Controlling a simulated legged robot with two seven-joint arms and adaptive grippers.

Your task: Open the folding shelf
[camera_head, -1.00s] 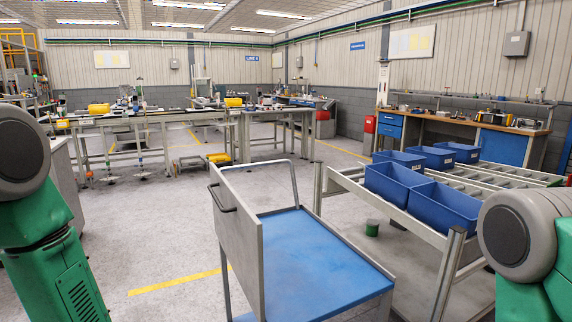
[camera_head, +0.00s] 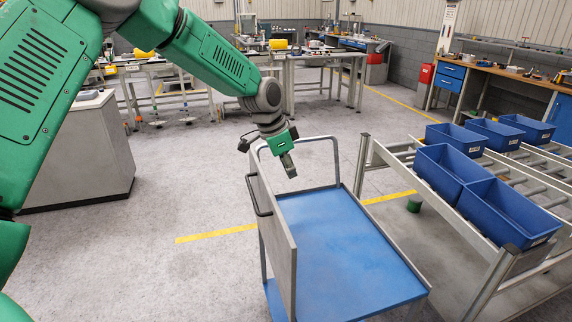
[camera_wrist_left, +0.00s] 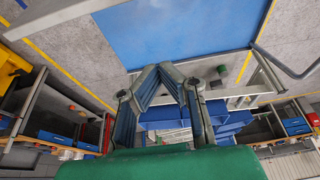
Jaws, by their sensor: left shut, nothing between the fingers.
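The folding shelf is a grey panel (camera_head: 274,240) standing upright along the left side of a cart with a blue deck (camera_head: 345,250). A dark handle (camera_head: 257,196) sits on the panel's outer left face. My left gripper (camera_head: 290,172) is shut and empty, pointing down near the panel's upper far end. It appears just right of the panel's top edge and above the deck; I cannot tell whether it touches the panel. In the left wrist view the fingertips (camera_wrist_left: 160,68) meet, with the blue deck (camera_wrist_left: 175,30) beyond them. My right gripper is not in view.
A roller rack (camera_head: 400,180) with several blue bins (camera_head: 510,207) stands right of the cart. A grey rail (camera_head: 318,140) rises at the cart's far end. A grey cabinet (camera_head: 80,155) stands at left. The floor left of the cart is clear.

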